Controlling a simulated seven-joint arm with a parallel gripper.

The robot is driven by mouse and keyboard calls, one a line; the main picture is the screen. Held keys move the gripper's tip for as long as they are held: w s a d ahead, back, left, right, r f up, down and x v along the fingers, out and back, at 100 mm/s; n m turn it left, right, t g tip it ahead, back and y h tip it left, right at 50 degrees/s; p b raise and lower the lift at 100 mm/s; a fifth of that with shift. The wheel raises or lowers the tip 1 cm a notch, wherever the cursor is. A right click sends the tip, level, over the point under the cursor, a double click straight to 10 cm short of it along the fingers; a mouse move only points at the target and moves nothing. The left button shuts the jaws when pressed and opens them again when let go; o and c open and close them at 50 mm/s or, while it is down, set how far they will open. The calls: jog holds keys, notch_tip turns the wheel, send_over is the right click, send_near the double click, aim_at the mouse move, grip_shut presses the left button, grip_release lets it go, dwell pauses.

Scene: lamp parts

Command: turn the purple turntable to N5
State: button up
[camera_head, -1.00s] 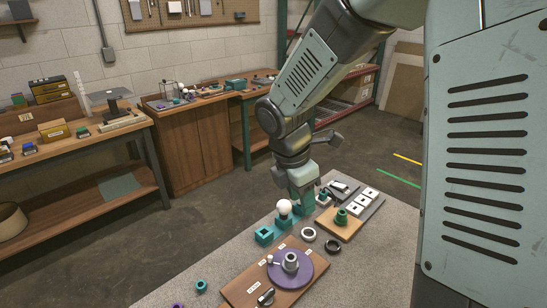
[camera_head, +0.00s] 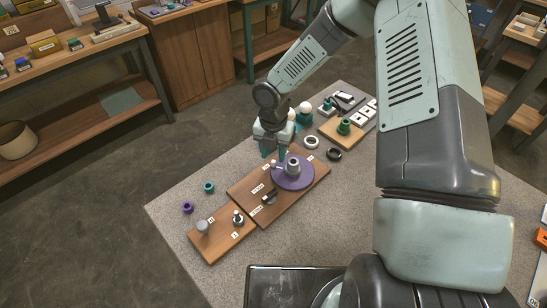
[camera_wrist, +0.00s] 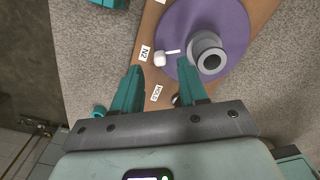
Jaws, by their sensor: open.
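The purple turntable (camera_head: 293,183) lies flat on a brown wooden board (camera_head: 242,193), with a grey hollow post (camera_head: 293,165) at its centre. In the wrist view, the purple disc (camera_wrist: 224,18) carries a thin white rod ending in a white knob (camera_wrist: 160,59) at its edge. The knob is beside a label reading N2 (camera_wrist: 145,53). A smaller label (camera_wrist: 156,92) is hard to read; no N5 is legible. My gripper (camera_head: 276,154) is open and empty at the turntable's far left edge. Its teal fingers (camera_wrist: 159,80) point toward the disc, with the knob ahead between them.
A smaller wooden board (camera_head: 222,240) with knobs stands front left. Teal (camera_head: 209,187) and purple (camera_head: 187,208) rings lie left. White (camera_head: 311,142) and black (camera_head: 334,155) rings and a green part on a wooden base (camera_head: 343,127) lie beyond the turntable.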

jog(key=shift+f, duration=1.5)
jog(key=shift+c, duration=0.3)
grip_shut()
